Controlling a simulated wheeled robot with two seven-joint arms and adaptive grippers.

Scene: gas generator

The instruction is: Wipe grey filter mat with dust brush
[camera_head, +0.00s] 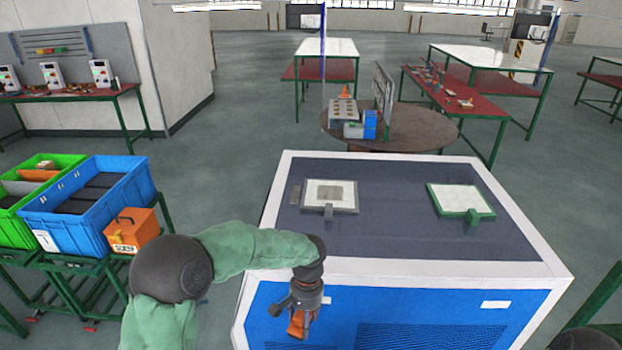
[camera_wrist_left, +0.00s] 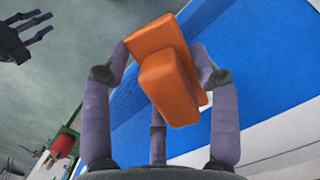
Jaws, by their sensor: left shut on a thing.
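My left gripper (camera_head: 293,312) is in front of the machine's blue front face, below its top edge. It is shut on an orange block-shaped thing (camera_head: 297,326), which looks like the dust brush. In the left wrist view this orange thing (camera_wrist_left: 165,75) sits between the fingers; no bristles show. A grey-framed mat (camera_head: 330,195), with a grey patch in its middle, lies on the machine's dark top at the left. It looks like the grey filter mat. My right gripper (camera_wrist_left: 28,38) shows at the left wrist view's upper left, fingers spread and apparently empty.
A green-framed white mat (camera_head: 460,199) lies on the right of the machine top (camera_head: 395,225). A blue crate (camera_head: 80,236), a green crate (camera_head: 10,222) and an orange box (camera_head: 133,230) stand at the left. The machine top between the mats is clear.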

